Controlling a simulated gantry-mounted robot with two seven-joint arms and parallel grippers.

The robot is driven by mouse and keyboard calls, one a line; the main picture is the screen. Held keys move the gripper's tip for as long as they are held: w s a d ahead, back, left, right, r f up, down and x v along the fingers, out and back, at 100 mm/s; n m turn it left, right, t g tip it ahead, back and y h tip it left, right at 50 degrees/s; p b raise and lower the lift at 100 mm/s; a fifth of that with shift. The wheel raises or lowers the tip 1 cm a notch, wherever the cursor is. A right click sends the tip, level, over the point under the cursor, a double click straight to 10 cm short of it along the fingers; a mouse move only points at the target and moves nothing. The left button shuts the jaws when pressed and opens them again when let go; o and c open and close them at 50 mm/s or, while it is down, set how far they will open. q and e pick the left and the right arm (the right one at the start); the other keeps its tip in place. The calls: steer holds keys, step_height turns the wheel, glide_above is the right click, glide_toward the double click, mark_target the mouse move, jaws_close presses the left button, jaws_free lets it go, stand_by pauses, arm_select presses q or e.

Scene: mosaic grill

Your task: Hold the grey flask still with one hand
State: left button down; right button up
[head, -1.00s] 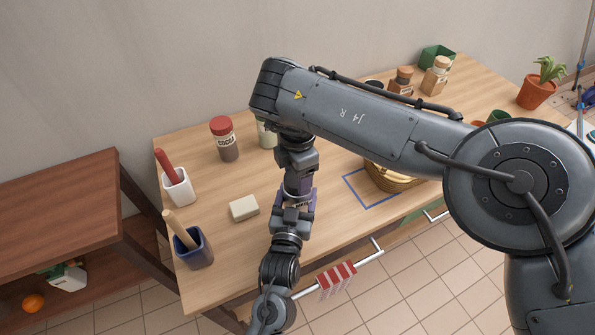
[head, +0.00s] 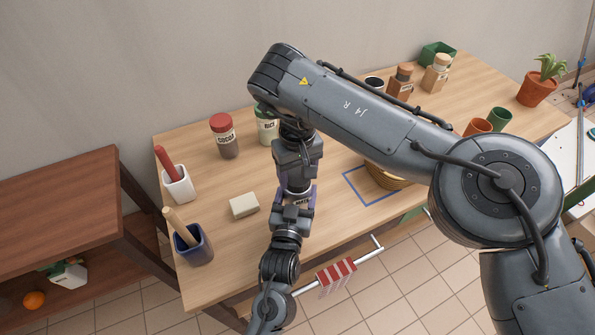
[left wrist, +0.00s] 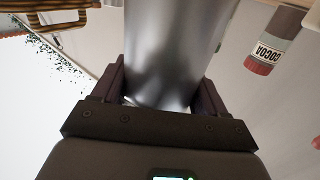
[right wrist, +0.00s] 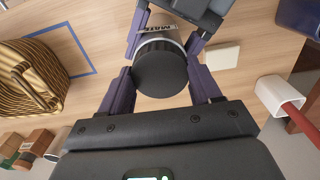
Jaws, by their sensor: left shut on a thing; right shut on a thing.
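The grey flask (left wrist: 170,45) is a shiny metal cylinder in the left wrist view. My left gripper (left wrist: 162,95) is shut on it, one finger on each side. In the right wrist view the flask's round black lid (right wrist: 160,68) faces the camera, with a pale label band behind it. My right gripper (right wrist: 160,88) is shut on the lid, and my left gripper's fingers show just beyond it. In the head view both grippers meet over the front of the table, right gripper (head: 298,184) above, and they hide nearly all of the flask.
A cream block (head: 244,205), cocoa jar (head: 224,138) and rice jar (head: 266,128) stand left of my arms on the table. A white holder (head: 178,186) and blue holder (head: 194,246) are at the left end.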

steer(key=m, duration=0.4)
steer(key=shift+m, duration=0.3)
steer(key=m, duration=0.4)
steer(key=o, duration=1)
steer(key=shift+o, duration=0.2)
steer(key=shift+r, duration=0.1)
steer(key=shift+r, duration=2.15)
steer(key=shift+c, duration=0.4)
